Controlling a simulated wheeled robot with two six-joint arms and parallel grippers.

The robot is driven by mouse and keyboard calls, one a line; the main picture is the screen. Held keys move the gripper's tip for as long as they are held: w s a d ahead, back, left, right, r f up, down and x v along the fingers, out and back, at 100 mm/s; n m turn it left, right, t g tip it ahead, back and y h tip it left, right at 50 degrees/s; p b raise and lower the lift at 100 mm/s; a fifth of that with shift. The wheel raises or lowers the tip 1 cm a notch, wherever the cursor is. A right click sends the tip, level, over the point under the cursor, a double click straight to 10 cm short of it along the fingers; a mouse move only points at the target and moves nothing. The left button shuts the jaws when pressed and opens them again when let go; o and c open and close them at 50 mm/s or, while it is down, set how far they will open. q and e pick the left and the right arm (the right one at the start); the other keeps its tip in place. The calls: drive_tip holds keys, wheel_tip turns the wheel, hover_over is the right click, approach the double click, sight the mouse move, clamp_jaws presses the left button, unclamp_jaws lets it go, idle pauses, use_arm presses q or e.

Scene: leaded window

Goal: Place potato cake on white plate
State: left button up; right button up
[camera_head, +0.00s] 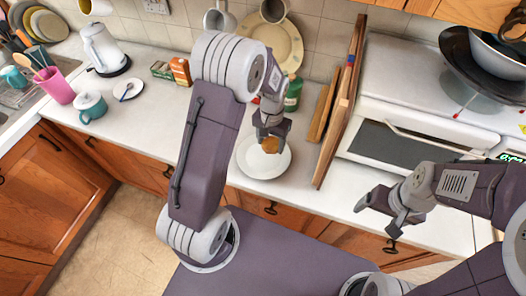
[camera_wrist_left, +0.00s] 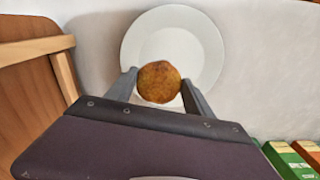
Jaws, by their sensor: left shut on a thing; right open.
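The potato cake (camera_head: 270,145) is round and golden brown. My left gripper (camera_head: 271,138) is shut on it and holds it over the white plate (camera_head: 258,168). In the left wrist view the potato cake (camera_wrist_left: 159,82) sits between the two fingertips (camera_wrist_left: 158,86), in front of the lower part of the plate (camera_wrist_left: 190,35). I cannot tell whether the cake touches the plate. The plate lies on the worktop. My right gripper (camera_head: 382,210) is open and empty, over the front of the counter at the right.
Wooden boards (camera_head: 340,100) lean upright right of the plate, beside a white appliance (camera_head: 420,120). A green bottle (camera_head: 293,93) and a large cream plate (camera_head: 280,42) stand behind. A kettle (camera_head: 103,48), a teal pot (camera_head: 90,106) and a pink cup (camera_head: 55,87) stand at the left.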

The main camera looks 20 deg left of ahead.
sight(263, 145)
use_arm(q)
drive_tip(key=shift+s+a+f, duration=0.35)
drive_tip(key=shift+a+f, duration=0.05)
drive_tip(key=shift+a, duration=0.15)
drive_tip(key=shift+s+a+f, duration=0.3)
drive_tip(key=shift+a+f, duration=0.05)
drive_tip(key=shift+a, duration=0.2)
drive_tip(key=shift+w+a+f, duration=0.1)
drive_tip(key=shift+f, duration=0.05)
wheel_tip(263, 145, down, 3)
drive_tip(key=shift+f+p, duration=0.1)
drive_tip(key=shift+p, duration=0.35)
drive_tip(key=shift+f, duration=0.4)
drive_tip(key=o, duration=1.4)
